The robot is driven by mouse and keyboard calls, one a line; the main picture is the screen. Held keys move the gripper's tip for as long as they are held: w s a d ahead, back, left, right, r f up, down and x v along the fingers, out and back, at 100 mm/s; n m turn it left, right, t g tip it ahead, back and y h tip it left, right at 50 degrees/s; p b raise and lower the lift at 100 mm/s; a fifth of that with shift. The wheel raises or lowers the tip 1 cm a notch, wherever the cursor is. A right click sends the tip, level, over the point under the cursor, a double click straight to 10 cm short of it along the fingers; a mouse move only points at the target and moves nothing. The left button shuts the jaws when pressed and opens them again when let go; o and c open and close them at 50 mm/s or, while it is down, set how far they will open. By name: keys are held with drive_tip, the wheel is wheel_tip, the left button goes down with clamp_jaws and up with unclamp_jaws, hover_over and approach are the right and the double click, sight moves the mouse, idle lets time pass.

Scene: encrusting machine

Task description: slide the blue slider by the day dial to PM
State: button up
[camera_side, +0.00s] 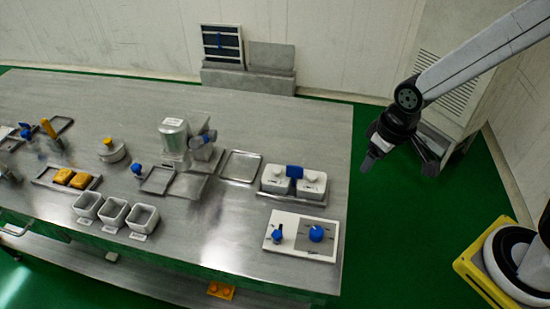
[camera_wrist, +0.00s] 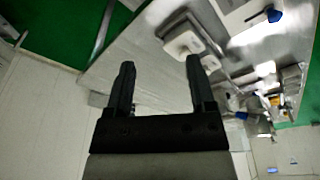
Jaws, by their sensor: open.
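The white control panel (camera_side: 298,248) lies at the near right corner of the steel table. The blue slider (camera_side: 277,235) is on its left part, and the round blue day dial (camera_side: 316,233) is on its right part. The slider's setting is too small to read. My gripper (camera_side: 399,162) is open and empty, in the air off the table's right edge, well above and apart from the panel. In the wrist view my two dark fingers (camera_wrist: 159,72) are spread with nothing between them. Part of the white panel (camera_wrist: 238,16) shows at the top, with a blue knob on it.
Two white lidded containers with a blue piece stand in a tray (camera_side: 262,191) behind the panel. Three grey bins (camera_side: 113,213), a metal cylinder machine (camera_side: 173,136) and a flat tray (camera_side: 240,166) stand further left. The air between my gripper and the panel looks clear.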

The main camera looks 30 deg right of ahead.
drive_tip(key=w+a+f+n+g, duration=0.1)
drive_tip(key=w+a+n, duration=0.1)
drive_tip(key=a, duration=0.4)
drive_tip(key=w+a+f+n, duration=0.2)
drive_tip(key=a, duration=0.3)
drive_tip(key=n+g, duration=0.1)
drive_tip(key=n, duration=0.2)
hover_over(277, 233)
wheel_tip(277, 233, down, 3)
drive_tip(key=shift+s+f, duration=0.1)
drive_tip(key=shift+f, duration=0.05)
drive_tip(key=shift+f, duration=0.1)
drive_tip(key=shift+f, duration=3.8)
clamp_jaws()
